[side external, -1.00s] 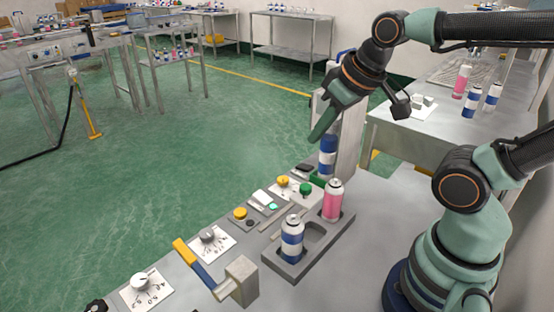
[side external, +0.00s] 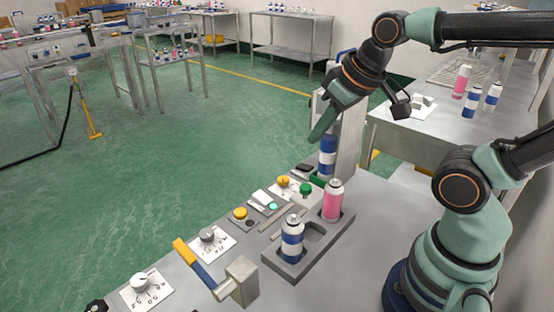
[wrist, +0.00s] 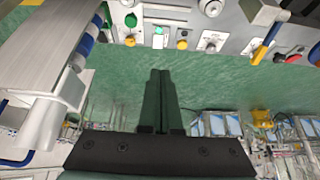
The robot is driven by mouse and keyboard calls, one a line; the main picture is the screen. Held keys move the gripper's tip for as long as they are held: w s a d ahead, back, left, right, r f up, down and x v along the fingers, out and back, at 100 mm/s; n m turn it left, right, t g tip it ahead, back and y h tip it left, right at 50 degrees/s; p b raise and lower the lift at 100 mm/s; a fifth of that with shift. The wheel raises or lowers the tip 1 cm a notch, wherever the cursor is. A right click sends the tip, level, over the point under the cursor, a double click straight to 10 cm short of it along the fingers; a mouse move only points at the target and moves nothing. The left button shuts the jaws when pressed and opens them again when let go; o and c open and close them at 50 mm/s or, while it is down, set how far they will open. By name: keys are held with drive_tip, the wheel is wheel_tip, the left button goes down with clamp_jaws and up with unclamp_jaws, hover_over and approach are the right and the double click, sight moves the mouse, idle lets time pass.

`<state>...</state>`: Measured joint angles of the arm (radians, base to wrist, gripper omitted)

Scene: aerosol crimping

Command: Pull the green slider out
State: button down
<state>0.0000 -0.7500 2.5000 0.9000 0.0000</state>
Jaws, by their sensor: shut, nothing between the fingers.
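The green slider (side external: 318,181) shows as a small green piece at the foot of the blue-and-white can (side external: 327,158) standing in the tall machine. The can and my gripper's surroundings partly crowd it, and its full shape is too small to tell. In the wrist view a green piece (wrist: 106,18) shows at the top, beside the machine. My gripper (side external: 317,137) is shut and empty, in the air above and just left of the can, apart from the slider. Its closed fingers also show in the wrist view (wrist: 160,74), over the green floor.
A green knob (side external: 305,189), yellow buttons (side external: 240,214) and dials (side external: 209,236) line the table's left edge. A grey tray (side external: 318,232) holds a blue-and-white can (side external: 292,238) and a pink can (side external: 333,201). A blue-and-yellow lever (side external: 195,264) stands nearer. Space left of the table is open.

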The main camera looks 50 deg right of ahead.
drive_tip(key=c, duration=1.1)
unclamp_jaws()
drive_tip(key=o, duration=0.5)
drive_tip(key=shift+w+d+m, duration=0.1)
drive_tip(key=shift+w+m, duration=0.05)
drive_tip(key=shift+m, duration=0.15)
drive_tip(key=shift+o, duration=0.5)
drive_tip(key=shift+w+d+f+m+g, duration=0.2)
drive_tip(key=shift+w+m+g, duration=0.1)
drive_tip(key=shift+m, duration=0.3)
drive_tip(key=m+g, duration=0.5)
drive_tip(key=m, duration=1.1)
hover_over(306, 186)
wheel_tip(306, 186, down, 9)
wheel_tip(306, 186, down, 11)
drive_tip(key=shift+f, duration=0.1)
clamp_jaws()
